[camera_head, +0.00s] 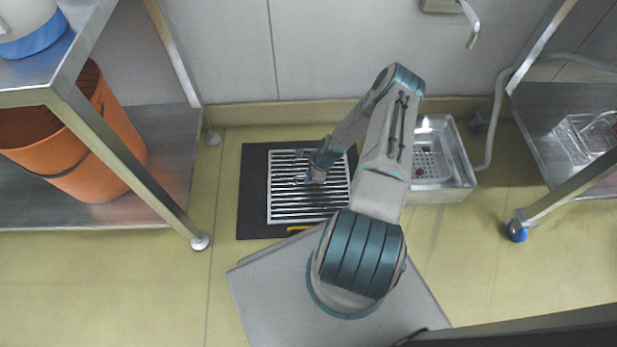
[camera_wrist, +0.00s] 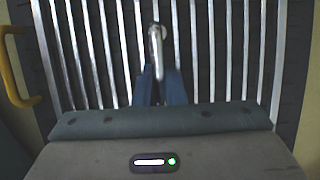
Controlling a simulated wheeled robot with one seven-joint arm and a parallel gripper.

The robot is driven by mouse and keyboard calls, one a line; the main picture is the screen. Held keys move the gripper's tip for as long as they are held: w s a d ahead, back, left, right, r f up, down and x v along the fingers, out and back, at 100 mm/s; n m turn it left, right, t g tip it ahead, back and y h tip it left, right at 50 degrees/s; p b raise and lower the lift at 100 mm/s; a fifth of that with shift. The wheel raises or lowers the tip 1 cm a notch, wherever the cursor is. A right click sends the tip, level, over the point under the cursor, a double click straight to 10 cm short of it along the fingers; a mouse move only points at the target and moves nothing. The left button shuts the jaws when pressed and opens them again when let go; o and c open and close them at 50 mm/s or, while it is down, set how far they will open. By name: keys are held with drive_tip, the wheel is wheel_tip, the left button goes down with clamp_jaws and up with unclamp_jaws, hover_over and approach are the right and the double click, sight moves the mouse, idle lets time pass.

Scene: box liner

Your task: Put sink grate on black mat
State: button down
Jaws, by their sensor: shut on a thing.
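The sink grate (camera_head: 283,205), a square metal frame of parallel bars, lies over the black mat (camera_head: 254,190) on the floor; mat shows along its left, top and bottom sides. I cannot tell whether the grate rests flat or is held just above the mat. My gripper (camera_head: 308,178) reaches down over the grate's middle. In the wrist view the grate's bars (camera_wrist: 224,60) fill most of the picture, and my gripper's fingers (camera_wrist: 159,85) are closed on a small metal knob (camera_wrist: 157,32) on the grate.
A metal floor sink (camera_head: 433,165) stands open to the right, with small dark red bits inside. A yellow handle (camera_head: 300,228) lies at the mat's lower edge. A steel shelf with an orange bin (camera_head: 85,150) is at left; another shelf (camera_head: 575,150) is at right.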

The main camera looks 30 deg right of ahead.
drive_tip(key=c, duration=1.5)
unclamp_jaws()
drive_tip(key=p+v, duration=0.5)
drive_tip(key=v, duration=0.6)
drive_tip(key=shift+d+r, duration=0.1)
drive_tip(key=shift+r, duration=0.3)
drive_tip(key=a+r+n+g+h, duration=0.15)
drive_tip(key=r+n, duration=0.25)
drive_tip(key=r, duration=0.6)
drive_tip(key=a+r+n+h, duration=0.15)
drive_tip(key=r+n, duration=0.25)
drive_tip(key=r, duration=0.6)
drive_tip(key=a+r+n, duration=0.3)
drive_tip(key=r+n, duration=0.1)
drive_tip(key=r, duration=0.6)
drive_tip(key=s+a+r+n, duration=0.5)
drive_tip(key=s+r, duration=0.3)
drive_tip(key=r, duration=0.1)
drive_tip(key=s+a+r+n+h, duration=0.1)
drive_tip(key=s+a+r+n, duration=0.4)
drive_tip(key=s+r, duration=0.4)
drive_tip(key=shift+a+r+n+t, duration=0.2)
drive_tip(key=shift+r+n+t, duration=0.25)
drive_tip(key=shift+r, duration=0.4)
